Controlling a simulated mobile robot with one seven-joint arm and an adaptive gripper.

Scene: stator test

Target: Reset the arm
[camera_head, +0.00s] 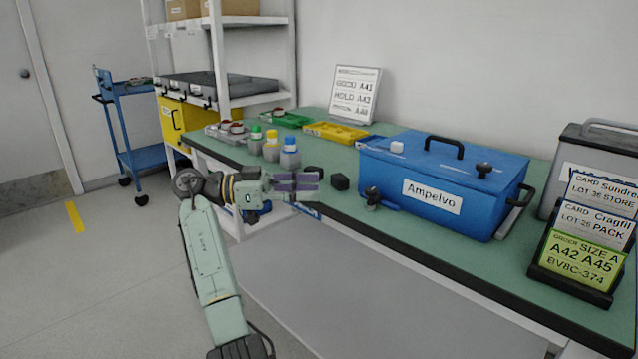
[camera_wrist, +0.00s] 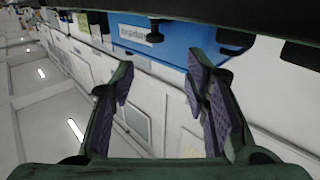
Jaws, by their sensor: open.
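My arm rises from the bottom of the head view and bends right at its elbow. My gripper (camera_head: 297,183) is at the front edge of the green-topped bench (camera_head: 365,205), left of the blue box. In the wrist view my gripper (camera_wrist: 160,85) shows two purple-padded fingers spread apart with nothing between them. The blue box (camera_head: 440,170) with the label "Ampelvo" shows beyond the fingers in the wrist view (camera_wrist: 175,38). I cannot tell whether my gripper touches the bench.
A card stand (camera_head: 575,280) is at the right end. A blue trolley (camera_head: 140,150) stands at the back left. The floor at left (camera_head: 110,280) is clear.

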